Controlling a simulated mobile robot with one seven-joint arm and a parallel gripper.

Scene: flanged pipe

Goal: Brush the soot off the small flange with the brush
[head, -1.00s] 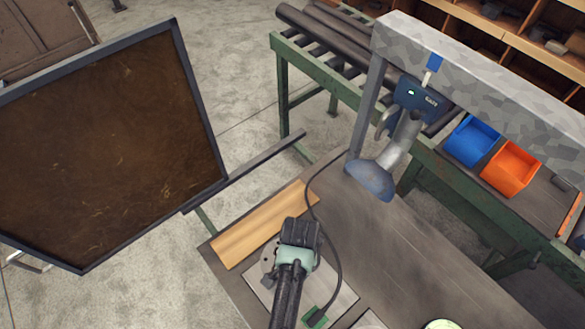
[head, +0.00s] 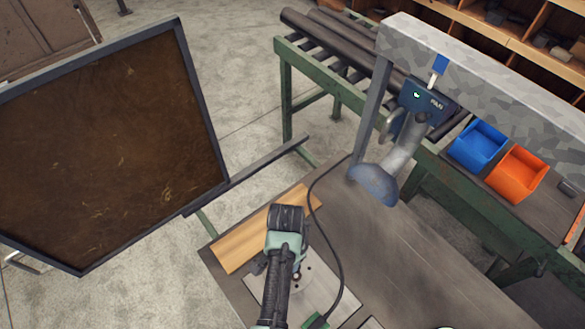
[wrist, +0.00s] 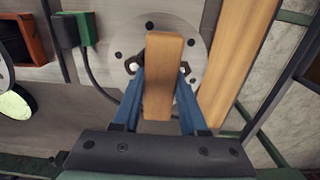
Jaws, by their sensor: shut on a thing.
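In the wrist view my gripper (wrist: 160,72) has its two blue fingers shut on the brush (wrist: 162,55), whose wooden top faces the camera. The brush's bristles are hidden underneath. Behind it is a round grey flange face (wrist: 202,40) with several dark bolt holes. The brush covers the flange's middle, and I cannot tell whether they touch. I cannot tell whether this is the small flange, and no soot shows clearly. In the head view my wrist is over the bench and hides the gripper and brush.
A wooden board (head: 238,245) lies along the bench's (head: 400,265) left edge. A black cable runs to a green block (wrist: 75,28) beside the flange. A fan duct with a hood (head: 375,183) hangs over the bench. A dark screen (head: 110,150) stands left. The bench's middle right is clear.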

